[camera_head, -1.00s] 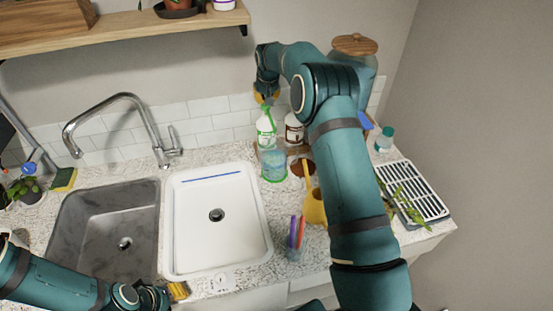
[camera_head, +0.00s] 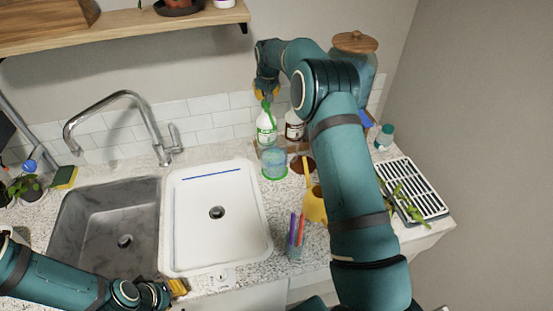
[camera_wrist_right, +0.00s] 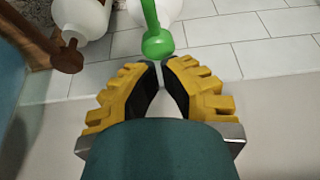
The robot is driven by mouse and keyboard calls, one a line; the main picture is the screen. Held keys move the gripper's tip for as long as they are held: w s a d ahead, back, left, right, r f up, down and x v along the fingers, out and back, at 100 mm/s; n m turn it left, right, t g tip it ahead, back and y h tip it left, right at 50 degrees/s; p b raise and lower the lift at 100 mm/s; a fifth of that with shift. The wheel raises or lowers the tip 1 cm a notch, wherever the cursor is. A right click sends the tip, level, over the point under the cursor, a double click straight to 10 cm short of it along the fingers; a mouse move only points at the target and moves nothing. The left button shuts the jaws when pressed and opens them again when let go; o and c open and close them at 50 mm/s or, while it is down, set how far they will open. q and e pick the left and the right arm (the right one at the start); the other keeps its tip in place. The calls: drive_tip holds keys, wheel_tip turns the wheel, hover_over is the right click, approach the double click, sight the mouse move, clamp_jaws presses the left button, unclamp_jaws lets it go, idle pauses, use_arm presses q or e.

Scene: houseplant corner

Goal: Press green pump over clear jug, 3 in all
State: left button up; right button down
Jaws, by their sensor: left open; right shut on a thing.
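The green pump (camera_head: 266,106) tops a white bottle with a green label (camera_head: 266,128) at the back of the counter. The clear jug (camera_head: 274,164), with a green base rim, stands just in front of it. My right gripper (camera_head: 265,92) reaches down over the pump. In the right wrist view its yellow fingers (camera_wrist_right: 160,66) are close together, and the green pump head (camera_wrist_right: 158,43) shows right at their tips. It is shut on the pump, though the contact is partly hidden. My left gripper (camera_head: 178,288) is open and empty by the sink's front edge.
A brown-labelled bottle (camera_head: 294,126) stands right of the pump bottle. The white basin (camera_head: 215,245) is empty.

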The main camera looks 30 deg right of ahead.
sight(266, 103)
drive_tip(key=shift+s+f+b, duration=0.1)
drive_tip(key=shift+f+b, duration=0.9)
drive_tip(key=shift+f, duration=0.9)
drive_tip(key=shift+r+p, duration=1.4)
drive_tip(key=shift+r, duration=0.8)
drive_tip(key=shift+r, duration=0.1)
drive_tip(key=shift+r, duration=2.9)
drive_tip(key=shift+f, duration=0.1)
